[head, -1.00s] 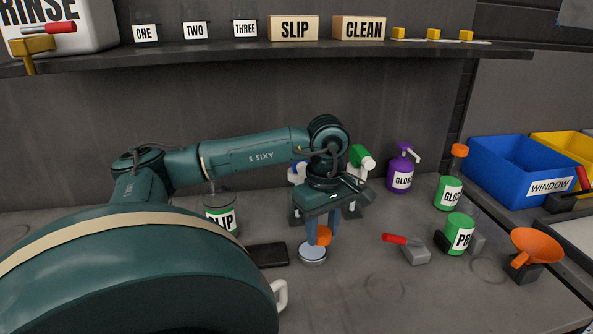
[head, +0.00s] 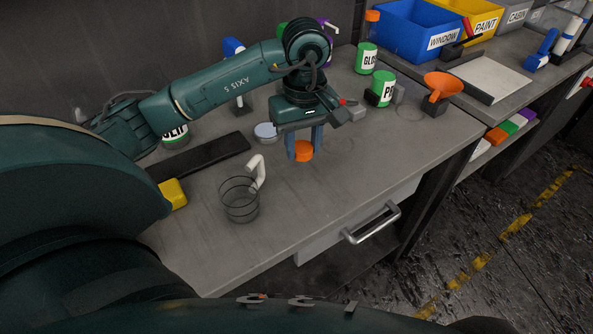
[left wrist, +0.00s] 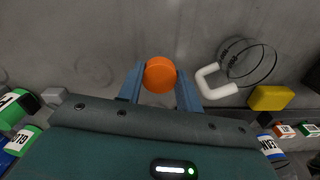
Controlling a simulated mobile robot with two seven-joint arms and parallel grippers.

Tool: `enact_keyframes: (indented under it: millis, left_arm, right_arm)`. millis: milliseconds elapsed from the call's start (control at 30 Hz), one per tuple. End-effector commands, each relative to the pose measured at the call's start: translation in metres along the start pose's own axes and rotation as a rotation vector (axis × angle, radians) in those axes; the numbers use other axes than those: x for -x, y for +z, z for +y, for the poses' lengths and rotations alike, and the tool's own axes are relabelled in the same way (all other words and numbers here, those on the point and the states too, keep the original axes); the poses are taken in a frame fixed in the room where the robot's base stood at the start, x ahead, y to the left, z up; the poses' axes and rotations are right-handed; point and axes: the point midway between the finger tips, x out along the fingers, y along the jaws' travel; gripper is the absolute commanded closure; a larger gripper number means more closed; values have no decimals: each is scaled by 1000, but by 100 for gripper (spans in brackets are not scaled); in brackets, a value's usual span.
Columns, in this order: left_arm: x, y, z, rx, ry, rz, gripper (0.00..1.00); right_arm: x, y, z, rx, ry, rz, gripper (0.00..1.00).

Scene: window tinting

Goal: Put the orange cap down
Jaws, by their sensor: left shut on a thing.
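The orange cap (head: 304,151) is between the fingers of my left gripper (head: 304,146), which is shut on it. In the head view, the cap is low over the grey bench top (head: 340,185); I cannot tell whether it touches the bench. In the left wrist view, the round orange cap (left wrist: 160,74) sits between the two blue fingertips of the left gripper (left wrist: 160,82), with bare grey bench around it. My right gripper is not in view.
A silver disc (head: 265,131) lies left of the gripper. A clear jug (head: 240,200) with a white handle stands at front left, near a black tray (head: 205,155). Bench in front of the gripper is clear.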

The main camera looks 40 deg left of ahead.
Motion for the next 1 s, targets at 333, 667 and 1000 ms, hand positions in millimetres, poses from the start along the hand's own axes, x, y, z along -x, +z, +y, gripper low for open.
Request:
enact_keyframes:
  millis: [333,667,1000]
  left_arm:
    - [-44,0,0,3,-1,-1,92]
    - [-78,0,0,2,1,-1,92]
    - [-80,-1,0,3,1,0,62]
  right_arm:
    - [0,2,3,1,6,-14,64]
    - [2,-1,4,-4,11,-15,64]
    - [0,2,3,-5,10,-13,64]
